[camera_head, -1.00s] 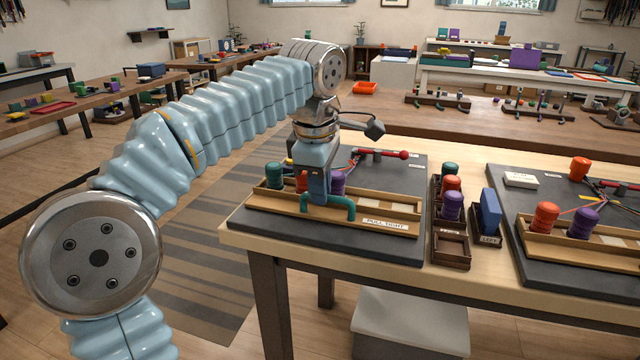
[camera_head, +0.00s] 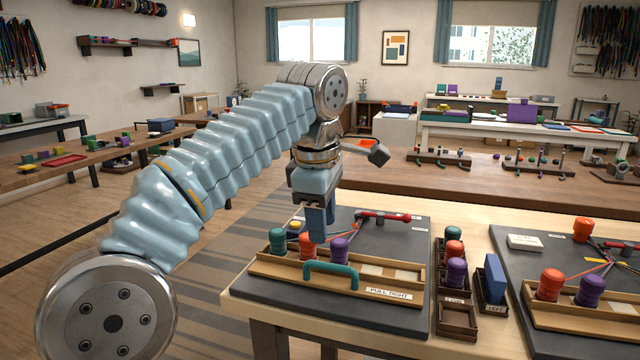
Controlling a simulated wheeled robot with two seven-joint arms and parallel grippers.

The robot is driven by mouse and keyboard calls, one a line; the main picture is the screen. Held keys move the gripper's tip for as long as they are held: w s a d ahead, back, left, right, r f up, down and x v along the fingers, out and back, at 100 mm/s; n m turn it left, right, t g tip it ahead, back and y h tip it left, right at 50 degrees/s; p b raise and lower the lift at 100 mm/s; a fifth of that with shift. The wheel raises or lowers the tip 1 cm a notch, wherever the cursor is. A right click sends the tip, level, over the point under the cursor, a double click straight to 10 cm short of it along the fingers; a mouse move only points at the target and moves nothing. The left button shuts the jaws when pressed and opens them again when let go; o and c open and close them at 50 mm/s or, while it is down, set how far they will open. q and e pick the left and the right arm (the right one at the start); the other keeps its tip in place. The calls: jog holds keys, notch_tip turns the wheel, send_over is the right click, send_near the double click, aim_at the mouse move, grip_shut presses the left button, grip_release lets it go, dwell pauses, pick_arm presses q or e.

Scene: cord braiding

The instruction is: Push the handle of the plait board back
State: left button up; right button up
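The plait board (camera_head: 418,250) is a dark slab near the left end of the near table. A wooden tray (camera_head: 290,279) marked PULL TIGHT lies along its front, with a teal bar handle (camera_head: 330,268) on its front side. A teal spool (camera_head: 277,242), a red spool (camera_head: 306,244) and a purple spool (camera_head: 339,250) stand behind the handle. A red-knobbed lever (camera_head: 383,215) lies at the back of the board. My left gripper (camera_head: 319,238) points down above the tray, apart from the handle. Its fingers overlap in this view, hiding any gap. My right gripper is out of view.
Small wooden bins with spools (camera_head: 455,273) and a blue block (camera_head: 494,277) stand right of the board. A second board (camera_head: 545,334) with spools lies further right. The floor left of the table is clear.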

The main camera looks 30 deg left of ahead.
pick_arm(q)
notch_tip(320, 180, up, 6)
jog(key=s, duration=0.1)
jog(key=shift+s+d, duration=0.1)
dwell(0.5)
